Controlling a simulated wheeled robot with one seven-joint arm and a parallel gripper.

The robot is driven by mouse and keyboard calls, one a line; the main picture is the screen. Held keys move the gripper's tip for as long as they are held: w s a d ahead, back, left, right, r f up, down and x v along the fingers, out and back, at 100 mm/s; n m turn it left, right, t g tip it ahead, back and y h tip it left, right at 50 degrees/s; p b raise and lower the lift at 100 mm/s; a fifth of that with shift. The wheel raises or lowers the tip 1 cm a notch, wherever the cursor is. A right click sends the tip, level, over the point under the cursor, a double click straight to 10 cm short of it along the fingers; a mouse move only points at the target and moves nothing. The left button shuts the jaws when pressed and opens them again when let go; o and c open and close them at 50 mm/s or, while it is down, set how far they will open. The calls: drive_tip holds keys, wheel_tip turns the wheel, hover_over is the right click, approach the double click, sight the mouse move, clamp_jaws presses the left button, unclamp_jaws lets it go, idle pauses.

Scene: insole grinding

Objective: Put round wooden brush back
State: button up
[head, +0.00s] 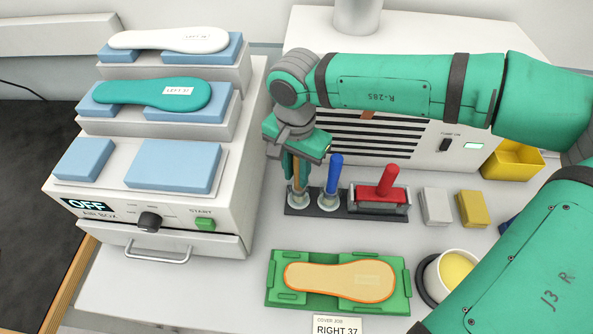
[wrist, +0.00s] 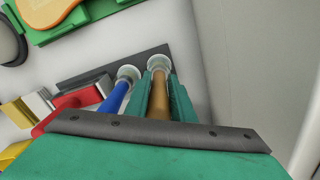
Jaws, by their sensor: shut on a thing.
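The round wooden brush (wrist: 158,103) has a tan handle and is upright between the green fingers of my gripper (head: 296,172), which is shut on it. In the head view its lower end is at the left place of the dark holder (head: 329,209). I cannot tell whether it rests fully in that place or is just above it. The wrist view shows my gripper (wrist: 160,92) around the handle, with a pale round end (wrist: 158,63) beyond the fingers. The upper handle is mostly hidden by the gripper.
A blue-handled brush (head: 335,174) stands close to the right of my fingers. A red-handled tool (head: 383,190) lies further right. A green tray (head: 273,300) with a tan insole (head: 340,279) is in front. The grey-white box (head: 226,195) stands to the left.

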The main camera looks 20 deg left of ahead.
drive_tip(key=shift+f, duration=0.1)
drive_tip(key=o, duration=1)
wheel_tip(320, 180, up, 12)
drive_tip(key=shift+r, duration=0.15)
idle(0.4)
